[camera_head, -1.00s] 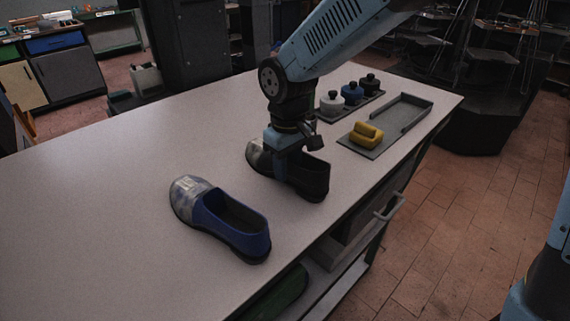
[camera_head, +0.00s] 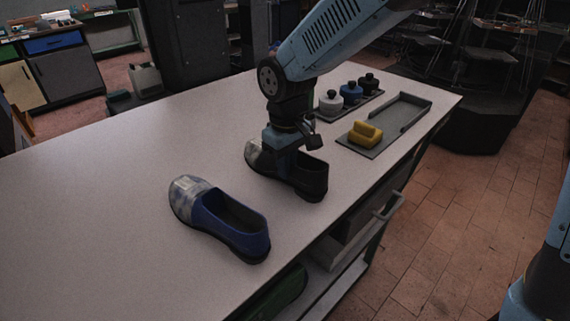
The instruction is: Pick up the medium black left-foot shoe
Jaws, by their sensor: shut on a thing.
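The black shoe (camera_head: 313,181) stands on the white bench top, with a pale grey toe at its left end. My gripper (camera_head: 284,164) is over the middle of this shoe, pointing down, and is shut on it. The fingertips and part of the shoe's upper are hidden by the gripper body. The shoe seems to be on or very close to the bench; I cannot tell whether there is a gap. A blue shoe (camera_head: 240,231) with a pale grey toe stands apart from it, nearer and to the left.
A grey tray (camera_head: 411,112) holding a yellow block (camera_head: 366,134) lies to the right. Behind it, a dark rack carries white, blue and black knobbed pots (camera_head: 351,93). The bench (camera_head: 90,200) is clear on the left. A drawer handle (camera_head: 389,207) juts from its front.

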